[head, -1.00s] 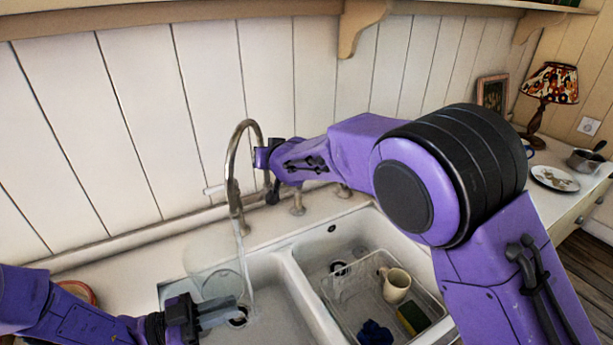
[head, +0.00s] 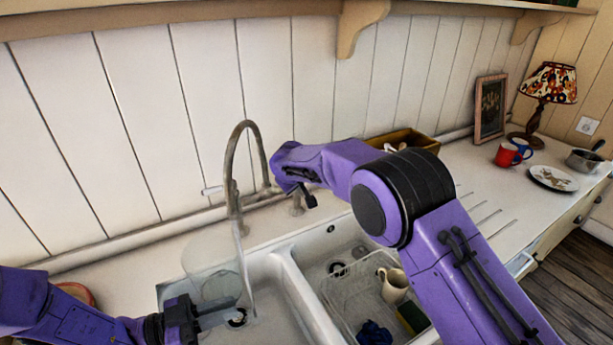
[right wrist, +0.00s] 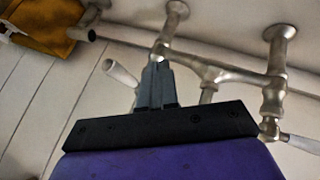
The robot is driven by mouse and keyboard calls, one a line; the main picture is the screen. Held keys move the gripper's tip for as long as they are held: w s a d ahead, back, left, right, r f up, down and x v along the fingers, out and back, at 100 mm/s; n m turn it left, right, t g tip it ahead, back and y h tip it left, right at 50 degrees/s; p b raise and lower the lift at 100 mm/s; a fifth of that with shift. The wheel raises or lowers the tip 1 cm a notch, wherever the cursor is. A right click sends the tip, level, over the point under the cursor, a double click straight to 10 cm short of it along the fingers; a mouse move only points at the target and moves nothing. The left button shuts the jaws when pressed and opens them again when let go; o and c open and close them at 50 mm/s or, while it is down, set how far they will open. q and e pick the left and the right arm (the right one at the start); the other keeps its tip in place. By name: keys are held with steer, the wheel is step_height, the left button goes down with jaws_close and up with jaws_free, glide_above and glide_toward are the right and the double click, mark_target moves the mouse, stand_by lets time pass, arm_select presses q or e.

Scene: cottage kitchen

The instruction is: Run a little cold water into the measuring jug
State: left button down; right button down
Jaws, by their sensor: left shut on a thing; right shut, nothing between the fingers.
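The clear measuring jug (head: 208,262) is over the left sink bowl. My left gripper (head: 222,310) is shut on it, low down; the grasped part is hard to see. A thin stream of water (head: 247,285) falls from the arched tap (head: 236,185) at the jug's right side. I cannot tell the water level inside. A white lever (head: 211,190) sits at the tap's left. My right gripper (head: 306,196) is shut and empty, right of the spout. In the right wrist view its fingers (right wrist: 156,85) are close to the tap body (right wrist: 225,75), between two white levers (right wrist: 121,73).
The right sink bowl holds a wire rack (head: 350,300) with a cream mug (head: 393,286), a sponge (head: 412,318) and a dark blue cloth (head: 374,332). A wooden tray (head: 418,138), red mug (head: 507,155), plate (head: 553,178) and saucepan (head: 584,161) stand on the right counter.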

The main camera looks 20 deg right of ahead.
steer(key=d, duration=0.1)
steer(key=w+d, duration=0.2)
steer(key=shift+d+r, duration=0.25)
steer(key=shift+r, duration=0.15)
steer(key=shift+a, duration=0.1)
